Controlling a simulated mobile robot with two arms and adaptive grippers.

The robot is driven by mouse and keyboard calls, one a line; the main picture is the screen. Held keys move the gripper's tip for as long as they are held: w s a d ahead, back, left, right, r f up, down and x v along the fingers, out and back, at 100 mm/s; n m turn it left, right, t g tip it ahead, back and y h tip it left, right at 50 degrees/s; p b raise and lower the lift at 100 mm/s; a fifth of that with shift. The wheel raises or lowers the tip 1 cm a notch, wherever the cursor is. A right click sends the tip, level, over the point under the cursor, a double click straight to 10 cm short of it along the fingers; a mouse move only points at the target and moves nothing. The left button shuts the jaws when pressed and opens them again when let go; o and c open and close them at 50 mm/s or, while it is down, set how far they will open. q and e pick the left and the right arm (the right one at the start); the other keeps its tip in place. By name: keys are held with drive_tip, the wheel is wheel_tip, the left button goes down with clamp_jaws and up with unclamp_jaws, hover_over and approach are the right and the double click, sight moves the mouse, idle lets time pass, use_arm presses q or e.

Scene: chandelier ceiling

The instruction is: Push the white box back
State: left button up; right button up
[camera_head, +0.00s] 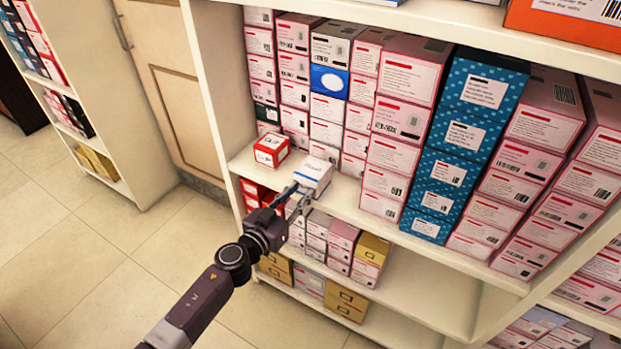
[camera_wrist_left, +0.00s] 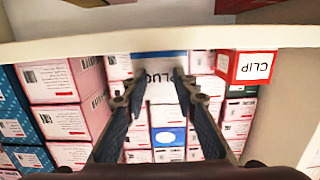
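The white box (camera_head: 313,172) sits at the front of the middle shelf, just right of a small red-and-white box (camera_head: 271,150). In the left wrist view the white box (camera_wrist_left: 157,88) shows between and beyond my fingers, with large dark lettering and a blue edge. My left gripper (camera_head: 297,194) is at the white box's front side, with its fingers apart. In the left wrist view the left gripper's fingertips (camera_wrist_left: 157,84) are close to the box; I cannot tell whether they touch it. The fingers and arm hide part of the box's front. My right gripper is not in view.
Tall stacks of pink boxes (camera_head: 402,119) and teal boxes (camera_head: 447,150) stand right of the white box. More stacks stand behind it. The red box (camera_wrist_left: 247,66) shows in the wrist view. The lower shelf (camera_head: 420,290) holds boxes and has bare room at right.

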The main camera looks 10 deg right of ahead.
use_arm(q)
drive_tip(key=shift+r+b+x, duration=0.2)
drive_tip(key=shift+b+x, duration=0.3)
drive_tip(key=shift+x, duration=1.4)
drive_tip(key=r+p, duration=0.2)
drive_tip(key=s+r+p, duration=0.1)
drive_tip(key=p, duration=0.1)
drive_tip(key=shift+s+a, duration=0.1)
drive_tip(key=shift+a, duration=0.3)
drive_tip(key=p, duration=0.5)
approach(305, 179)
drive_tip(key=s+a, duration=0.1)
drive_tip(key=s, duration=0.1)
drive_tip(key=s+a+f, duration=0.1)
drive_tip(key=s+a, duration=0.1)
drive_tip(key=shift+s+a, duration=0.3)
